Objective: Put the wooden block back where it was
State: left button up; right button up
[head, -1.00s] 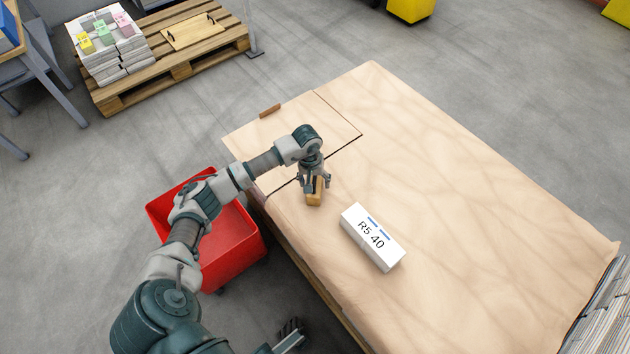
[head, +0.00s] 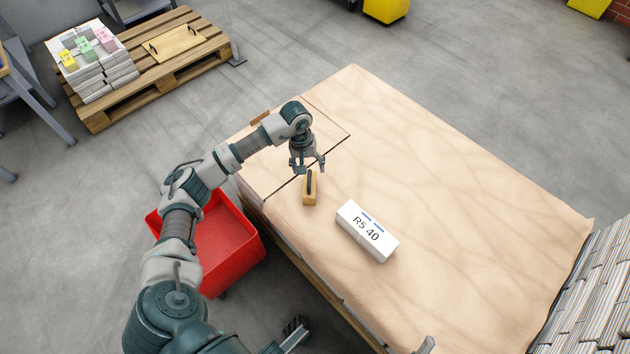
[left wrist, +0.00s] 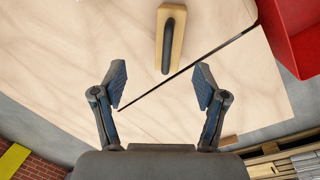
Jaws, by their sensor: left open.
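The wooden block (head: 310,188) with a dark handle on top sits on the brown-covered table, close to its left edge and beside a dark line in the covering. My left gripper (head: 308,165) is open and empty, above and just beyond the block. In the left wrist view the block (left wrist: 177,40) lies ahead of the two spread fingers of my left gripper (left wrist: 160,85), not between them.
A white box marked R5 40 (head: 366,232) lies right of the block. A red bin (head: 232,255) stands on the floor left of the table (head: 450,190). A pallet (head: 165,80) with stacked papers is at the back left. The table's right side is mostly clear.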

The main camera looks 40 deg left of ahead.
pick_arm(q)
jog(key=s+d+f+n+g+h, duration=0.1)
jog(key=s+d+n+h, duration=0.35)
jog(key=d, duration=1.05)
jog(key=s+d+f+n+g+h, duration=0.15)
jog(key=s+d+h, duration=0.55)
jog(key=d, duration=0.8)
jog(key=s+d+r+n+t+h, duration=0.2)
jog(key=s+d+r+n+h, duration=0.65)
jog(key=r+n, duration=0.25)
jog(key=a+r+n+t, duration=0.2)
jog(key=r+n+t, duration=0.2)
jog(key=n+t, duration=0.55)
jog(key=a+r+n+t, duration=0.2)
jog(key=r+n+t, duration=0.35)
jog(key=n, duration=0.75)
jog(key=a+f+n+t+y, duration=0.1)
jog(key=a+n+t+y, duration=0.2)
jog(key=n+y, duration=0.5)
jog(key=a+f+n+t+y, duration=0.1)
jog(key=a+n+t+y, duration=0.3)
jog(key=n, duration=1.1)
jog(key=t+y, duration=0.2)
jog(key=y, duration=0.2)
